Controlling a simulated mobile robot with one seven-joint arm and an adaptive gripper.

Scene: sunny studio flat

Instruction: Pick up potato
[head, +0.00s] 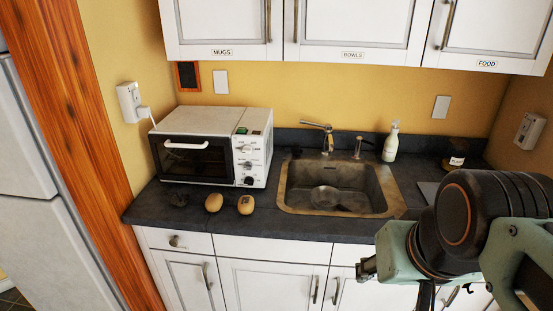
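Two brown, potato-like items lie on the dark countertop in front of the microwave in the head view. The left potato (214,202) is oval and stands slightly tilted. The right potato (245,205) lies close beside it, with a dark mark on its upper side. A small dark lump (179,199) lies to their left; I cannot tell what it is. My arm fills the lower right of the view, well to the right of the potatoes. My gripper's fingertips cannot be made out, so I cannot tell whether it is open or shut.
A white microwave (212,147) stands right behind the potatoes. A sink (336,187) with a faucet (325,136) is to their right. A soap bottle (391,142) and a jar (455,161) stand farther right. White cabinets (350,30) hang above. The counter's front edge is close to the potatoes.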

